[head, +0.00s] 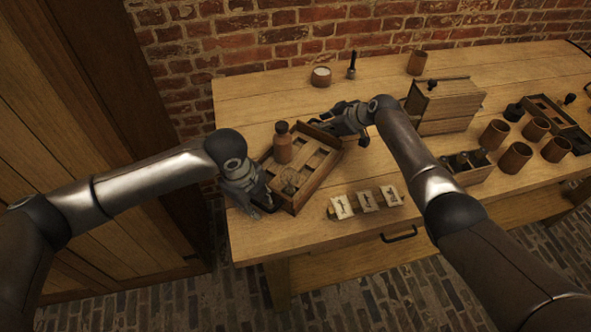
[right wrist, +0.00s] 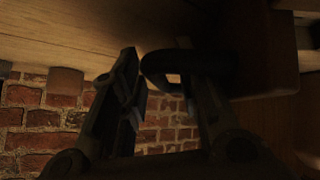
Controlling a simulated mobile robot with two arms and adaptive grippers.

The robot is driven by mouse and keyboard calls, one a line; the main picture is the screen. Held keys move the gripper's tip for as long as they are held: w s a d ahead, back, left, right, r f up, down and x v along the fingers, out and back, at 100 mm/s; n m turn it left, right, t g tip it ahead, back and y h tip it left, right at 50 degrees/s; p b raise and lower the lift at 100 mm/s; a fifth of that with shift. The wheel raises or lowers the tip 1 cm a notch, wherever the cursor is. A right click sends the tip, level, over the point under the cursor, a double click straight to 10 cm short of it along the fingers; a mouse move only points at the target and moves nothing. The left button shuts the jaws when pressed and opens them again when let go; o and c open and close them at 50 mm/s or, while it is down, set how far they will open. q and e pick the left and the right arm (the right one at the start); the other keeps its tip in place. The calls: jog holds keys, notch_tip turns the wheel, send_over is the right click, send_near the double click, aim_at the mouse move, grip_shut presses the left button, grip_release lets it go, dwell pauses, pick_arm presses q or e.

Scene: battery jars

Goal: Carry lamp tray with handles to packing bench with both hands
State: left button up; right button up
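The lamp tray (head: 321,181) is a wooden tray with compartments, lying on the left part of the bench top. A brown bottle (head: 282,146) stands in it, and a small glass item (head: 290,186) sits near its front end. My left gripper (head: 262,202) is at the tray's near left end; its fingers and that handle are too dark to make out. My right gripper (head: 338,122) is at the far right end. In the right wrist view its fingers (right wrist: 160,88) stand apart, with a dark curved handle (right wrist: 190,62) at their tips. I cannot tell whether they touch it.
Several cards (head: 366,201) lie in front of the tray. A white-topped pot (head: 321,76) stands behind it. A wooden box (head: 446,107) and several brown cups (head: 515,157) stand to the right. A brick wall (head: 240,42) closes off the back.

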jog(key=shift+f, duration=0.1)
jog(key=shift+s, duration=0.1)
pick_arm(q)
notch_tip(320, 180, up, 8)
jog(key=s, duration=0.1)
jog(key=shift+a, duration=0.4)
pick_arm(e)
jog(key=v, duration=1.2)
pick_arm(q)
jog(key=shift+s+f, duration=0.1)
